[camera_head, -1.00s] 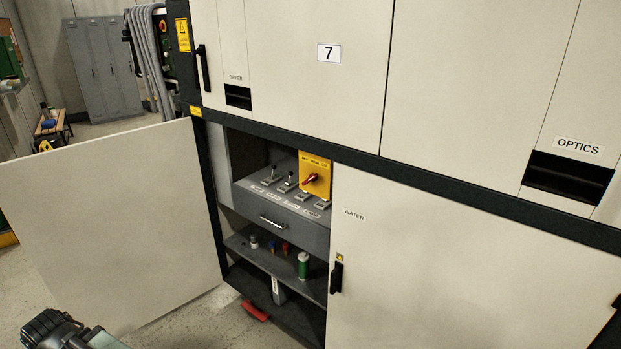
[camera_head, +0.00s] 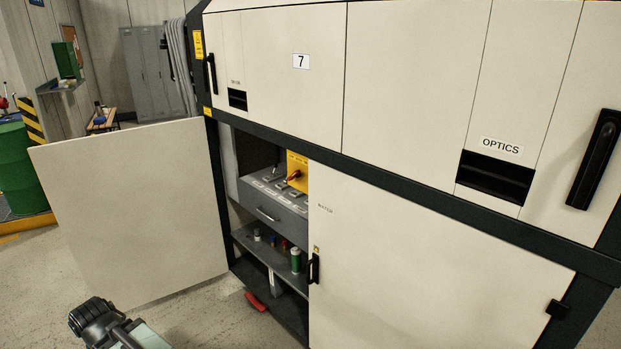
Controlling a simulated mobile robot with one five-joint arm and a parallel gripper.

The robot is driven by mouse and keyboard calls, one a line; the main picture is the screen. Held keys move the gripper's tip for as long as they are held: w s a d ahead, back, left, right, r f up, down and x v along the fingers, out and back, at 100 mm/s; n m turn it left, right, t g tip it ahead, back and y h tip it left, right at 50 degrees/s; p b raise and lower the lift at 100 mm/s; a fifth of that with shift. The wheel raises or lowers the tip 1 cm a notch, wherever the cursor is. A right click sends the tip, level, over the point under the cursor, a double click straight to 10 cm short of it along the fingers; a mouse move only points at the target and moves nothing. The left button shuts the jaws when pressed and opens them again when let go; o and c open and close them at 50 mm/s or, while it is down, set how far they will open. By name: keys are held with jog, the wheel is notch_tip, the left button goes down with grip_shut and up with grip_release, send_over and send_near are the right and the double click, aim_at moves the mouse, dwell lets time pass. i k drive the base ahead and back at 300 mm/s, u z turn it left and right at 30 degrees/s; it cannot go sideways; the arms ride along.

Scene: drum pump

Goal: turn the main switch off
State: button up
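The main switch is a red handle (camera_head: 293,175) on a yellow plate (camera_head: 298,163), inside the open bay of the large cabinet. The handle sits at a slant; its exact position is too small to read. The closed WATER door (camera_head: 420,255) hides part of the plate's right side. Part of my arm shows at the bottom left, well apart from the switch. My gripper's fingertips cannot be made out.
An open white door panel (camera_head: 130,210) stands out left of the bay. Below the switch are a grey drawer (camera_head: 272,213) and a shelf with a green canister (camera_head: 295,261). A red object (camera_head: 255,301) lies at the bay's foot. Floor is clear in front.

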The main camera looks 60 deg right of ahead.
aim_at(297, 173)
jog(key=u, duration=0.15)
jog(key=i, duration=0.95)
jog(key=z, duration=0.1)
